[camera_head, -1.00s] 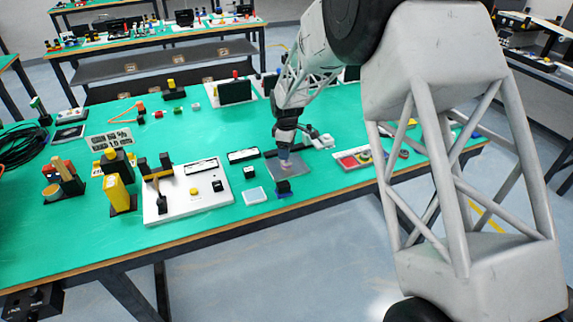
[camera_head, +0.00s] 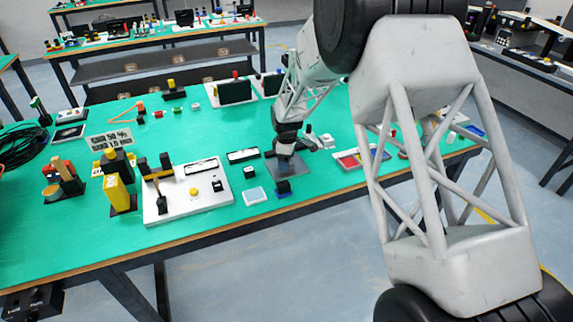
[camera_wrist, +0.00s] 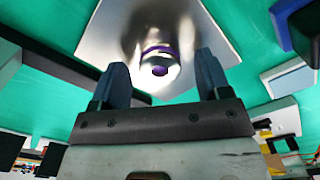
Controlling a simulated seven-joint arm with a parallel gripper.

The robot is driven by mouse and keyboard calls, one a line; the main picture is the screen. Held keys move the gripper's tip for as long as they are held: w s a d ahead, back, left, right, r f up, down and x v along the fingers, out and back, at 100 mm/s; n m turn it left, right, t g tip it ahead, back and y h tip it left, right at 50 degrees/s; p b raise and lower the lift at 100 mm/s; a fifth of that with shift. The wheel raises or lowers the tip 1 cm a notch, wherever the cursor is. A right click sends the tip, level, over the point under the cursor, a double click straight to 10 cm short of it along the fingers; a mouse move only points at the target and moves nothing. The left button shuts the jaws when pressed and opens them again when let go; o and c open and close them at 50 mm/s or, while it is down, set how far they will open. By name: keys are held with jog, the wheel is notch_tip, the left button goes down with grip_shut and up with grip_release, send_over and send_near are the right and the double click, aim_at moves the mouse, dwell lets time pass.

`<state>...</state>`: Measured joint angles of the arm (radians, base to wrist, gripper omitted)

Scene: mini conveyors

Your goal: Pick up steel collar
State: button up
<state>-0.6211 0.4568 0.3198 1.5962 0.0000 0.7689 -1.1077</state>
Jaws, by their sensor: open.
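A grey metal plate (camera_head: 298,170) lies near the front edge of the green table. In the wrist view the plate (camera_wrist: 222,22) is shiny, with a bright rounded metallic form (camera_wrist: 157,50) and a purple ring on it. This form looks like the steel collar, but glare blurs its outline. My gripper (camera_wrist: 161,75) is open, with one dark finger on each side of the form and nothing visibly held. In the head view my gripper (camera_head: 285,163) is low over the plate and hides most of what stands there. Contact cannot be told.
A dark block with a blue base (camera_head: 283,188) stands just in front of the plate. A pale square tile (camera_head: 254,196) and a white panel with a yellow button (camera_head: 215,204) lie to the left.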

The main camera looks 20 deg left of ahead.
jog(key=shift+f, duration=0.1)
dwell(0.5)
jog(key=c, duration=1.1)
jog(key=shift+r, duration=5)
